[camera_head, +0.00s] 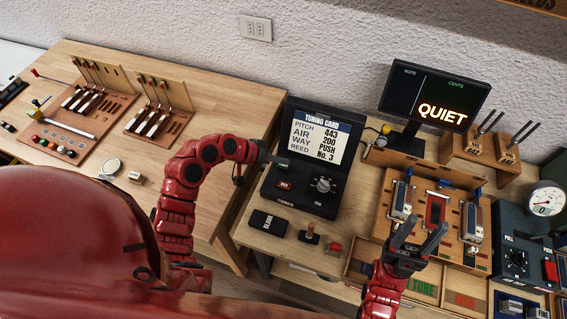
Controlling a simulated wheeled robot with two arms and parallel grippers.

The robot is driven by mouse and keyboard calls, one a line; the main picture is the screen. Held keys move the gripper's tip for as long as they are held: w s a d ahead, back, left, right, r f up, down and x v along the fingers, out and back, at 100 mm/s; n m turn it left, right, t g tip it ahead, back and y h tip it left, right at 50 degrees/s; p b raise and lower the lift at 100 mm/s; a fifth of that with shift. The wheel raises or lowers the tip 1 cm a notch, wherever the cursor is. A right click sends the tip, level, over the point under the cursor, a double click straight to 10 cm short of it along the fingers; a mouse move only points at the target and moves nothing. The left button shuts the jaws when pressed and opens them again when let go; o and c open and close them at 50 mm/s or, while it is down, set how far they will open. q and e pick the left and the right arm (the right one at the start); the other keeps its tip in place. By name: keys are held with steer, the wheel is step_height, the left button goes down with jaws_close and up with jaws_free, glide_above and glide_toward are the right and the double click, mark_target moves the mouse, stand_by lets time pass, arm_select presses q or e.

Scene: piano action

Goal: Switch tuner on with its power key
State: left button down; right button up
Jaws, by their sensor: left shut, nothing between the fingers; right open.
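The tuner (305,199) is a black box with a knob (323,185) and a small key with orange lettering (284,185) on its sloped front. A white tuning card (319,139) stands upright at its back. My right gripper (425,237) is open and empty, in front of the wooden reed fixture (455,209).
A black BLAND block (268,223), a small wooden-topped lever (310,233) and a red button (333,248) lie in front of the tuner. A dark unit with a gauge (545,199) stands at right. The left table (178,90) holds boards with keys.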

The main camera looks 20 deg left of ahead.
mark_target(280, 167)
arm_select(q)
step_height(280, 167, up, 6)
steer(key=p, duration=0.4)
steer(key=shift+r, duration=0.1)
stand_by(0.5)
steer(key=shift+a, duration=0.1)
